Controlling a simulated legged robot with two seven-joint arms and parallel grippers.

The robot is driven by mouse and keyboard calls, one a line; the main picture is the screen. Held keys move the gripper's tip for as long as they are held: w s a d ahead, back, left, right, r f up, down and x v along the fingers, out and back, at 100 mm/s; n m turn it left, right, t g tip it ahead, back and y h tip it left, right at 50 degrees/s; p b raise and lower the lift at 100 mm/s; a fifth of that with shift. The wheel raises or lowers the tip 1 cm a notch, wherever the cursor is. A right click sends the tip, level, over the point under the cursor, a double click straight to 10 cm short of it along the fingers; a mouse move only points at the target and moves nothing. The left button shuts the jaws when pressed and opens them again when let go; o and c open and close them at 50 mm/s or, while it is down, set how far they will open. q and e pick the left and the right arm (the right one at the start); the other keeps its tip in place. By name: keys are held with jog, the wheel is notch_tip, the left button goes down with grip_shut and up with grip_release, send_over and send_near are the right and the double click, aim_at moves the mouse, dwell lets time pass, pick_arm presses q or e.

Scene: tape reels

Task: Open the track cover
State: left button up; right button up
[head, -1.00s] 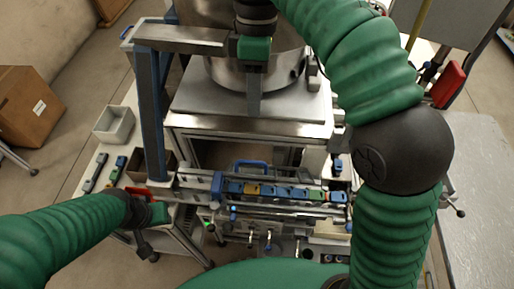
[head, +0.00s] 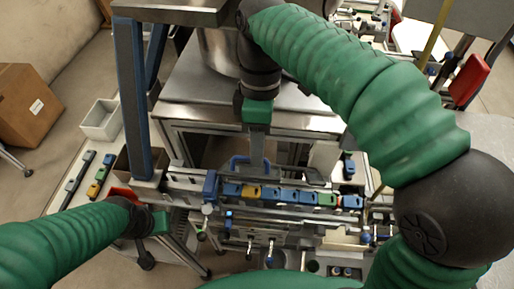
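The track (head: 185,187) is a metal rail with a row of blue, yellow and green blocks (head: 285,194) along it.
A steel pot (head: 216,55) stands on a metal platform (head: 190,90) behind the track. A blue and grey post (head: 131,95) rises at the track's left end. A grey bin (head: 101,120) and several small parts lie on the left side table. Levers (head: 250,250) stick up in front.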

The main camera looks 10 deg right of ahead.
jog(key=shift+s+d, duration=0.1)
jog(key=shift+s, duration=0.25)
jog(key=shift+w+a+f, duration=0.15)
jog(key=shift+w+a, duration=0.15)
jog(key=shift+a, duration=0.05)
jog(key=c, duration=0.4)
jog(key=shift+a, duration=0.15)
grip_shut()
